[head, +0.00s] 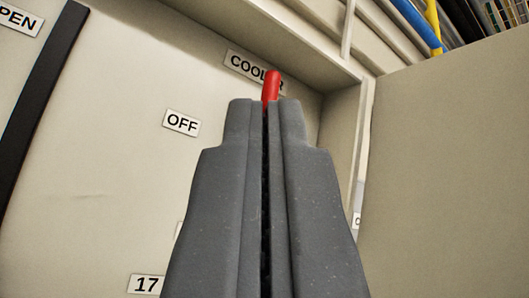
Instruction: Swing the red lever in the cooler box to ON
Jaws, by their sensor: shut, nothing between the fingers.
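The red lever (272,84) shows as a short rounded red tip just beyond my gripper's fingertips, in front of the cooler label. My gripper (266,102) is shut and empty, pointing up the picture toward the lever. The gripper hides the rest of the lever and its pivot, and I cannot tell whether the fingers touch it. The cooler label (245,66) is partly covered by the lever tip. The OFF label (181,122) is on the pale back panel (90,160), left of the lever. No ON label is readable.
A label reading 17 (146,284) is at the lower left. A dark vertical bar (42,95) and a label ending in PEN (18,19) are at the left. A beige door or side panel (450,180) fills the right. Blue and yellow pipes (418,26) run at the upper right.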

